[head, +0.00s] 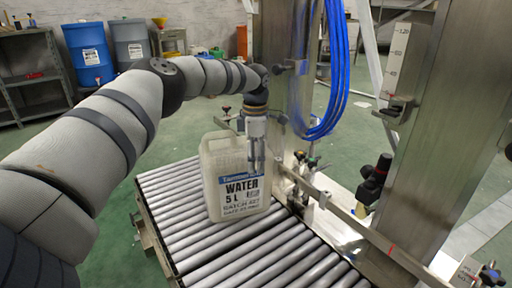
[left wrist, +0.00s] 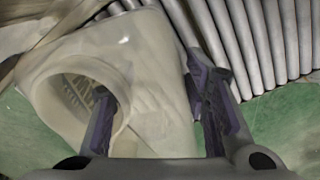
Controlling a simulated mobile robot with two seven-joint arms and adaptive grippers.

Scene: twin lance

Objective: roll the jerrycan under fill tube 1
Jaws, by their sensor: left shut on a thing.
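The jerrycan (head: 236,188) is a translucent whitish can with a blue and white "WATER 5 L" label. It stands upright on the roller conveyor (head: 190,240). My left gripper (head: 254,163) reaches down at the can's upper right part and is shut on it. In the left wrist view the can's round open mouth (left wrist: 72,82) shows, with one finger at the mouth and the other along the outer wall. Blue hoses (head: 338,75) hang by the steel column above the conveyor's far side. I cannot make out which fill tube is number 1. My right gripper is not in view.
A metal rail (head: 345,220) with clamps runs along the conveyor's right side. A steel column (head: 445,130) with a scale plate stands at the right. Bare rollers lie in front of and left of the can. Blue and grey barrels (head: 88,55) stand far back.

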